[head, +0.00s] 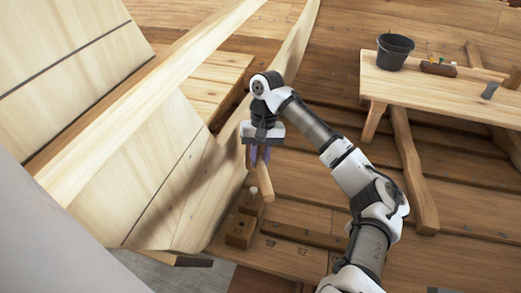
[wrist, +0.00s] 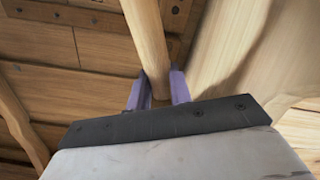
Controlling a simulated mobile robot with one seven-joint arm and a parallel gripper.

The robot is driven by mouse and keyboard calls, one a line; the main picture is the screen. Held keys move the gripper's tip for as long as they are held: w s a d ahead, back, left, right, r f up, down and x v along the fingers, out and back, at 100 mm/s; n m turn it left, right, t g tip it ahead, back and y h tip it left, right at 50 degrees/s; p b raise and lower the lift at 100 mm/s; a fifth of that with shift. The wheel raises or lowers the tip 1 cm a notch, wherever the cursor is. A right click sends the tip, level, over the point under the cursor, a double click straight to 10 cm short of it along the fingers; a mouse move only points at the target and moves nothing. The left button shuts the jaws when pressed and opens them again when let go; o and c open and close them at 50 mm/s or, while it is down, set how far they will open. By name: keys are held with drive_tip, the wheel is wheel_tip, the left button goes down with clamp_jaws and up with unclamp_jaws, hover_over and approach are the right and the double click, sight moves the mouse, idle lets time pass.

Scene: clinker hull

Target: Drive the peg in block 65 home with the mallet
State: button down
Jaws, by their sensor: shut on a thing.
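My gripper (head: 261,156) has purple fingers and is shut on a pale wooden handle (head: 264,184), which I take to be the mallet's. The handle hangs down and slightly right below the fingers. In the wrist view the handle (wrist: 146,35) runs away from between my fingertips (wrist: 159,88); I cannot make out the mallet head. Below it, against the hull side, stand dark wooden blocks (head: 239,231) with a small pale peg top (head: 253,190) close beside the handle's lower end. I cannot tell whether they touch. The number 65 is not readable.
The pale plank hull side (head: 150,185) rises close on the left. A bench (head: 430,88) at the upper right bears a black bucket (head: 394,52), a small tool box (head: 438,68) and a dark-headed tool (head: 490,90). Floor planks between are mostly clear.

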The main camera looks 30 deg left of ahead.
drive_tip(key=shift+s, duration=0.1)
idle(0.6)
drive_tip(key=s+a+x, duration=0.1)
drive_tip(key=x, duration=0.8)
drive_tip(key=v, duration=0.6)
drive_tip(key=w+d+v, duration=0.1)
drive_tip(key=v, duration=0.2)
drive_tip(key=shift+w+r, duration=0.1)
drive_tip(key=shift+r, duration=0.05)
drive_tip(key=shift+s, duration=0.2)
drive_tip(key=shift+w, duration=0.1)
